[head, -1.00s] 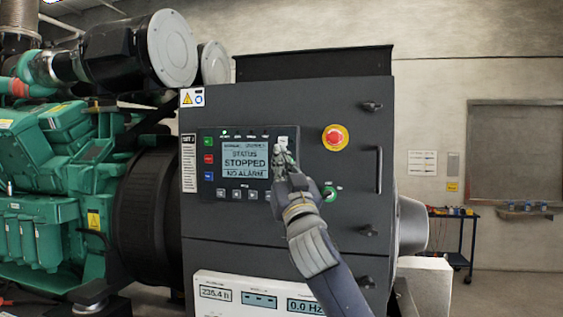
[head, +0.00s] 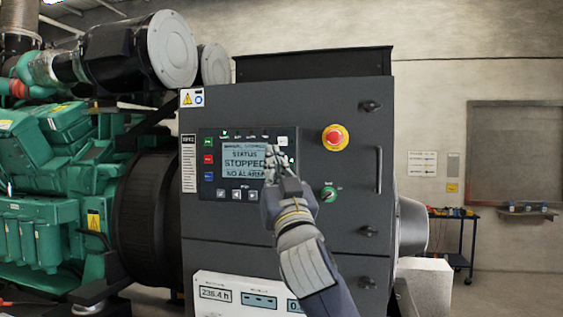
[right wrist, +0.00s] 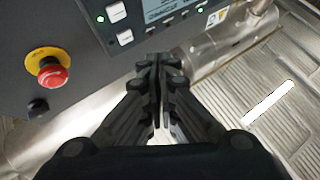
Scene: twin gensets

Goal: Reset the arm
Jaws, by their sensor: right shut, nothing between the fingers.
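My right arm comes in from the lower right in the head view, with its gripper (head: 274,160) in front of the right part of the control panel (head: 208,192). The gripper is shut and empty. It covers part of the panel's right side. In the right wrist view the shut fingers (right wrist: 158,75) point toward the lower edge of the panel, whose buttons show at the upper left. I cannot tell if the fingertips touch the panel. The screen (head: 243,158) reads STOPPED and NO ALARM. My left gripper is not in view.
A green engine (head: 45,190) stands at left. A blue cart (head: 462,235) stands by the right wall.

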